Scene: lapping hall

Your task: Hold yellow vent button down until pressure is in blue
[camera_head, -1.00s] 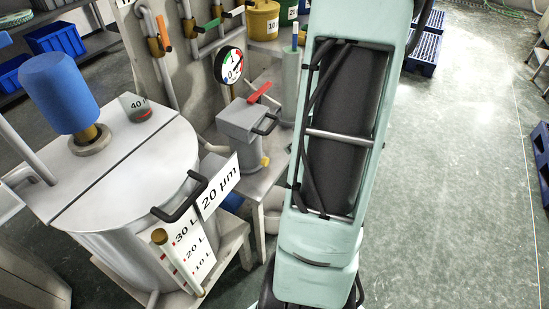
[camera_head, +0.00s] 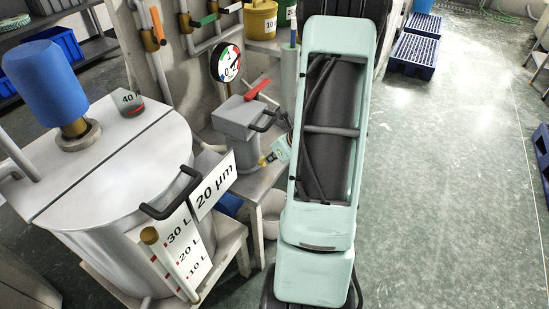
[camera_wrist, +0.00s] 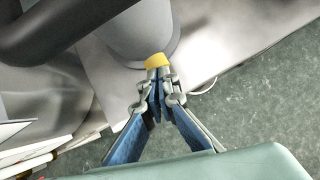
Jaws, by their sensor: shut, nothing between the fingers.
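The yellow vent button (camera_wrist: 157,61) sits low on the side of a grey cylindrical housing (camera_wrist: 137,32) in the wrist view. It also shows in the head view (camera_head: 263,160), below the grey box with a black handle. My gripper (camera_wrist: 158,74) is shut and empty. Its fingertips are right at the button's near edge and appear to touch it; how far the button is pressed cannot be told. The pressure gauge (camera_head: 225,63) stands behind the housing, its dial marked red, green and blue. Its needle is too small to read surely.
A large steel tank (camera_head: 120,190) with a blue motor (camera_head: 48,85) and a "20 µm" sign (camera_head: 215,186) stands left. A red lever (camera_head: 257,90) is above the housing. Yellow bucket (camera_head: 260,20) behind. Open floor lies right.

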